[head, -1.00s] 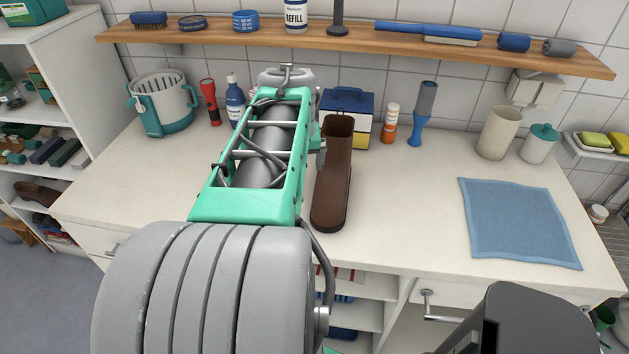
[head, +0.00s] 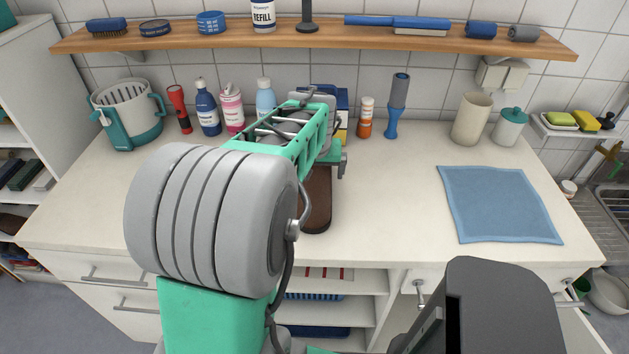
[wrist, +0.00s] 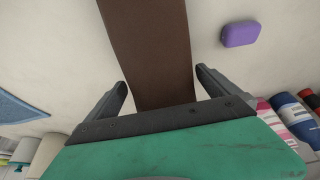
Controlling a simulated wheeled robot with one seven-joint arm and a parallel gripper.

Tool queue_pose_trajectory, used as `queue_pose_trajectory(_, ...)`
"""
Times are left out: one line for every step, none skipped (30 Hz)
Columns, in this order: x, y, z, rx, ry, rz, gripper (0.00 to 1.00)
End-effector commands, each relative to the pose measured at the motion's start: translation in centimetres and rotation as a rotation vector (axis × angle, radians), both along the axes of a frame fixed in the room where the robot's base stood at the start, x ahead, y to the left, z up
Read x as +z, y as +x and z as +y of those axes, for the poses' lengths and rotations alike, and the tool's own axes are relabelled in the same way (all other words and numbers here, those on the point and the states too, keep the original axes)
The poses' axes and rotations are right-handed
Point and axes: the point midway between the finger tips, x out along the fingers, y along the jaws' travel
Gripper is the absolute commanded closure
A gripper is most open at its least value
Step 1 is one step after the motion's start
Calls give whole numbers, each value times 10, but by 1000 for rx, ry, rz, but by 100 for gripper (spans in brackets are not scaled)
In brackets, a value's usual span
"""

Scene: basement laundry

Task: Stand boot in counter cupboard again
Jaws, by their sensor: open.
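A purple block (wrist: 240,34) lies beside the boot. Bottles (head: 207,110), an orange-labelled jar (head: 365,120) and a blue-handled tool (head: 392,115) stand along the back wall. A blue cloth (head: 500,205) lies at right. A wooden shelf (head: 320,42) hangs above.

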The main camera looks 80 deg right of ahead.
Motion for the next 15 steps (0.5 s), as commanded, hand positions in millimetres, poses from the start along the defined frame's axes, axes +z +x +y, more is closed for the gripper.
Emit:
queue_pose_trajectory(0,0,0,1,-1,0,1)
queue_pose_trajectory(0,0,0,1,-1,0,1)
queue_pose_trajectory(0,1,0,1,-1,0,1)
queue_pose_trajectory(0,1,0,1,-1,0,3)
queue_pose_trajectory(0,1,0,1,0,0,6)
queue_pose_trajectory(0,1,0,1,0,0,9)
queue_pose_trajectory(0,1,0,1,0,-1,11)
queue_pose_trajectory(1,1,0,1,0,-1,14)
queue_pose_trajectory(1,1,0,1,0,-1,17)
queue_pose_trajectory(1,1,0,1,0,-1,19)
queue_pose_trajectory(1,1,0,1,0,-1,22)
queue_pose_trajectory(1,1,0,1,0,-1,25)
queue_pose_trajectory(1,1,0,1,0,-1,28)
queue_pose_trajectory(1,1,0,1,0,-1,30)
queue_pose_trajectory(1,1,1,1,0,0,33)
